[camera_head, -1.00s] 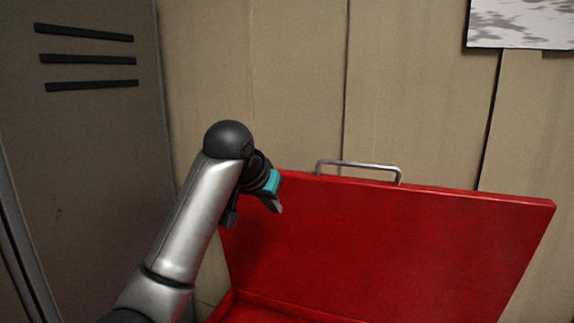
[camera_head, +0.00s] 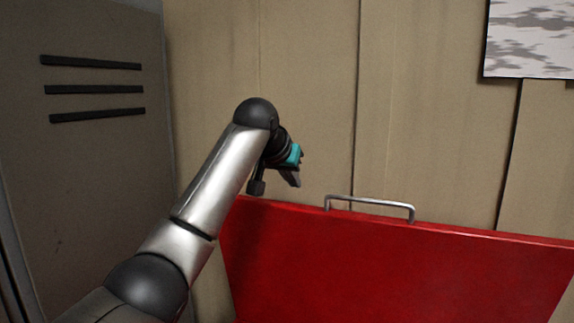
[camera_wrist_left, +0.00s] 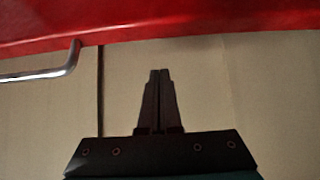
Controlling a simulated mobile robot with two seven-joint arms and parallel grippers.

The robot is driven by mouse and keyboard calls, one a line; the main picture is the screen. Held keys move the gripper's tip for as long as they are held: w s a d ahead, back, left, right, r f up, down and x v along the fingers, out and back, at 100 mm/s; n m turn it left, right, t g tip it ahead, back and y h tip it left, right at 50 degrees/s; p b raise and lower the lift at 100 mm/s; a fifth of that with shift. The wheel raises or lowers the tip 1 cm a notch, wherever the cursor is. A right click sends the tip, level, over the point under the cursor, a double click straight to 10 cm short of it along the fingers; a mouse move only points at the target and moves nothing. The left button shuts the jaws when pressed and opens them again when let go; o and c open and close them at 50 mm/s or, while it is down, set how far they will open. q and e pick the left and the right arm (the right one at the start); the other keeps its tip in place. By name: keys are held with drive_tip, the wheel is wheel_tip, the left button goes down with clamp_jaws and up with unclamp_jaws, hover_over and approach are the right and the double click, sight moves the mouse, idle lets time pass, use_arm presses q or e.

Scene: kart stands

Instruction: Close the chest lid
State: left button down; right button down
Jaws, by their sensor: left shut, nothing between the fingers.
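The red chest lid (camera_head: 400,270) stands raised in front of the wooden wall in the head view. A metal handle (camera_head: 370,203) is on its top edge. My left gripper (camera_head: 294,180) is shut and empty, at the lid's upper left, left of the handle and a little above the top edge. In the left wrist view the shut fingers (camera_wrist_left: 159,75) point toward the lid's red edge (camera_wrist_left: 200,22), with a gap between. The handle (camera_wrist_left: 45,75) shows at the left there. The chest body is out of view. My right gripper is not in view.
A grey locker (camera_head: 90,170) with dark slots stands at the left. The wooden plank wall (camera_head: 300,60) is close behind the lid. A grey-white picture (camera_head: 530,38) hangs at the upper right.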

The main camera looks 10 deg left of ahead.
sight(289, 202)
use_arm(q)
drive_tip(key=shift+s+a+f+p, duration=0.1)
drive_tip(key=shift+s+f+p, duration=0.3)
drive_tip(key=shift+f, duration=0.3)
drive_tip(key=shift+s+a+f+p, duration=0.1)
drive_tip(key=shift+s+f+p, duration=0.2)
drive_tip(key=shift+s+f, duration=0.3)
drive_tip(key=shift+w, duration=0.1)
drive_tip(key=shift+f, duration=0.1)
